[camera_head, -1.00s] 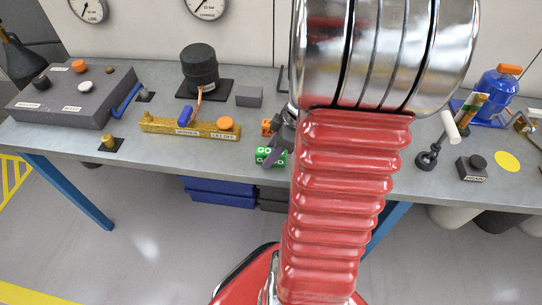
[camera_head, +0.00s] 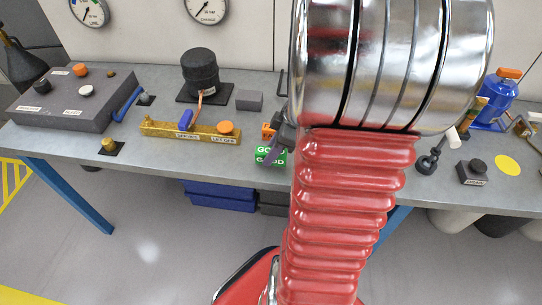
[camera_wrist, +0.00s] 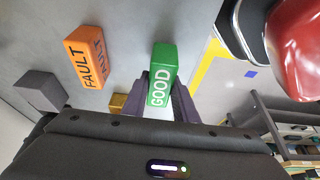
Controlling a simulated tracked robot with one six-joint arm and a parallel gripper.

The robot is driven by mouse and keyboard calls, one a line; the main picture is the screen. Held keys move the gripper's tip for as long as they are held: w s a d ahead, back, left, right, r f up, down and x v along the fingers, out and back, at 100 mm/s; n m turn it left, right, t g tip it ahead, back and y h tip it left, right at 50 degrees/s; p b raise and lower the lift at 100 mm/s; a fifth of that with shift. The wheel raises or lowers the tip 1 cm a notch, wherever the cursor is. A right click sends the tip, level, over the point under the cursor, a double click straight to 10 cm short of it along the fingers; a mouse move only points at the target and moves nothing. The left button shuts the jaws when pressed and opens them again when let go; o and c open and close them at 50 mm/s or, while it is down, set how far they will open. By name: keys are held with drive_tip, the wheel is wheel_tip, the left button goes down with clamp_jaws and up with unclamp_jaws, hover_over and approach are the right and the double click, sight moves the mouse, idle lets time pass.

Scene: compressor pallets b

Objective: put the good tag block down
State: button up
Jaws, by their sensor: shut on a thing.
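The green block marked GOOD (camera_head: 266,153) is at the front edge of the bench, just left of my red arm in the head view. In the wrist view the green block (camera_wrist: 163,68) stands out between the two dark fingers of my gripper (camera_wrist: 168,100), which is shut on it. My gripper (camera_head: 276,150) is largely hidden behind the arm in the head view. I cannot tell whether the block touches the bench top. The orange block marked FAULT (camera_wrist: 88,58) stands apart to the left in the wrist view; a bit of it (camera_head: 268,131) shows behind the green block in the head view.
The grey bench (camera_head: 330,165) carries a yellow bar (camera_head: 165,130) and a small grey block (camera_head: 249,99) on the left. A black joystick-like part (camera_head: 428,162), a dark box (camera_head: 472,171) and a yellow disc (camera_head: 507,165) are on the right. My arm hides the middle.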

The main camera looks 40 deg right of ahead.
wheel_tip(320, 180, up, 8)
drive_tip(key=shift+r, duration=0.1)
drive_tip(key=shift+w, duration=0.1)
idle(0.7)
